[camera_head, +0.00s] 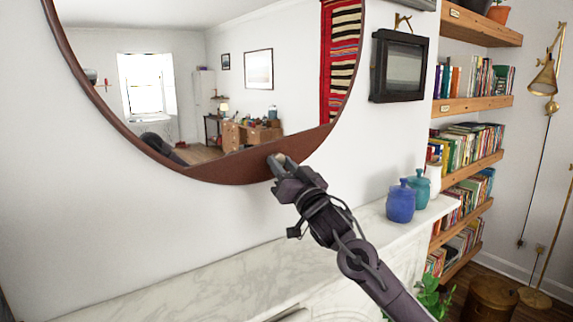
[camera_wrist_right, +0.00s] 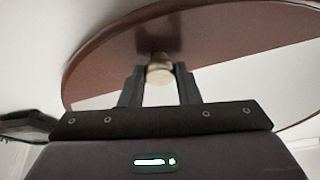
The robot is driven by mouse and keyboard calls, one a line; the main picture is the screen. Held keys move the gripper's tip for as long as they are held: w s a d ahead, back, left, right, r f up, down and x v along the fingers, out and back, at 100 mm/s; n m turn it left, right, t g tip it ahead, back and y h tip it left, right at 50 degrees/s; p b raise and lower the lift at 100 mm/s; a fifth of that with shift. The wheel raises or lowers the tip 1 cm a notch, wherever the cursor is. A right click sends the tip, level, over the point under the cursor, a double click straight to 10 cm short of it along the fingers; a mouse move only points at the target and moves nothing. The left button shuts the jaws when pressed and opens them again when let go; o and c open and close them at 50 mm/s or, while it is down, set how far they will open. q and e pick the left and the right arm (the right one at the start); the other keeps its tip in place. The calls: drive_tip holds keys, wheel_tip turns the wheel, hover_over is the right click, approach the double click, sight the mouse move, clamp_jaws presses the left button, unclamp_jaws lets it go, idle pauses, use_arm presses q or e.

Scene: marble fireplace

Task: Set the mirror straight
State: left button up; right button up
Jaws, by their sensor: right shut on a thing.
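The mirror (camera_head: 235,172) is a large round one on the white wall, with a brown rim and a brown crescent along its bottom. The lower edge of its glass runs higher toward the right in the head view; I cannot tell how much of that is perspective. My right gripper (camera_head: 281,168) is at the bottom of the mirror. In the right wrist view its fingers (camera_wrist_right: 160,82) are closed on a small pale round knob (camera_wrist_right: 159,69) at the brown crescent (camera_wrist_right: 200,35). The mirror's top is out of frame. My left gripper is not in view.
A white marble mantel (camera_head: 200,278) runs below the mirror. A blue jar (camera_head: 400,204) and a teal jar (camera_head: 419,188) stand on it, right of my arm. A dark framed picture (camera_head: 402,67) hangs right of the mirror; bookshelves (camera_head: 470,104) lie beyond.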

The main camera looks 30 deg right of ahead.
drive_tip(key=shift+a+f, duration=0.15)
drive_tip(key=shift+a, duration=0.25)
clamp_jaws()
drive_tip(key=m+h+b, duration=0.1)
drive_tip(key=m+b, duration=0.1)
drive_tip(key=b, duration=0.1)
approach(230, 164)
drive_tip(key=x, duration=0.5)
drive_tip(key=shift+a, duration=0.15)
drive_tip(key=o, duration=1.1)
unclamp_jaws()
drive_tip(key=shift+s, duration=0.1)
